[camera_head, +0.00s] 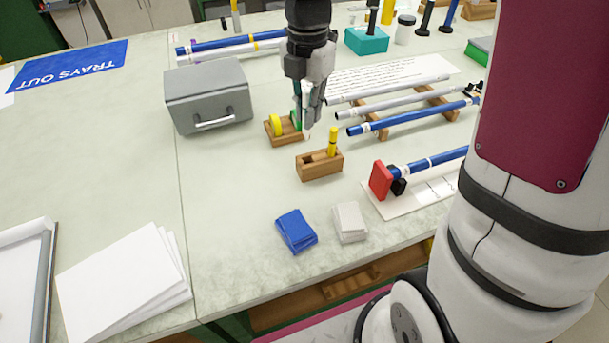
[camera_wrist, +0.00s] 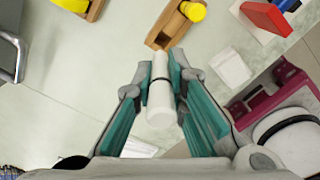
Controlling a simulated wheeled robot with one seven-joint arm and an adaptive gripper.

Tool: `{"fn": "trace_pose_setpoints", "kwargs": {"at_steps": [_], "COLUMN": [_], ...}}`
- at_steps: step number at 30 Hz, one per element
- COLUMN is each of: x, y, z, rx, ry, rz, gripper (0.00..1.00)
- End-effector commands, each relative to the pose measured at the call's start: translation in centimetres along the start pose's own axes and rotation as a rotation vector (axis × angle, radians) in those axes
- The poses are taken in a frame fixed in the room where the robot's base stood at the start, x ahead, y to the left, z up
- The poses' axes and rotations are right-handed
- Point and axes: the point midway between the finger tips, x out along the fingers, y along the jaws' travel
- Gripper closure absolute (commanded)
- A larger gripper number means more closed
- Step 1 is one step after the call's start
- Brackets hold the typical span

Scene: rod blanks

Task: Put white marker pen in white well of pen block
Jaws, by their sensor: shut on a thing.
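My gripper (camera_head: 309,118) hangs above the table, just behind the pen block in the head view. In the wrist view its teal-padded fingers (camera_wrist: 161,82) are shut on the white marker pen (camera_wrist: 160,97), a white cylinder with a dark ring. The wooden pen block (camera_head: 321,170) stands on the table with a yellow pen (camera_head: 332,142) upright at its right end. The block also shows at the top of the wrist view (camera_wrist: 168,28), beyond the marker's far end. The marker appears apart from the block. I cannot make out the white well.
A wooden holder with a yellow round piece (camera_head: 275,125) stands behind the block. A grey box (camera_head: 209,96) is at left. Rods on a wooden rack (camera_head: 383,131) and a red stop (camera_head: 380,181) are at right.

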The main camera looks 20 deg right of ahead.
Motion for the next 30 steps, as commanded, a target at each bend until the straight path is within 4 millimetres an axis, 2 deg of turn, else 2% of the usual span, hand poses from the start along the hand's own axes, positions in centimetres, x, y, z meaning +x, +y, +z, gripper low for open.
{"fn": "trace_pose_setpoints", "kwargs": {"at_steps": [3, 7, 15, 23, 30], "x": [0.3, 0.6, 5.1, 7.2, 10.2], "y": [-0.2, -0.3, -0.4, -0.4, -0.4], "z": [-0.1, -0.1, -0.2, -0.2, -0.2], "rx": [-0.107, -0.165, -0.177, -0.175, -0.174], "ry": [-0.004, -0.005, -0.003, -0.005, -0.005], "rz": [-0.003, -0.005, -0.008, -0.007, -0.007], "gripper": [1.00, 1.00, 1.00, 1.00, 1.00]}}
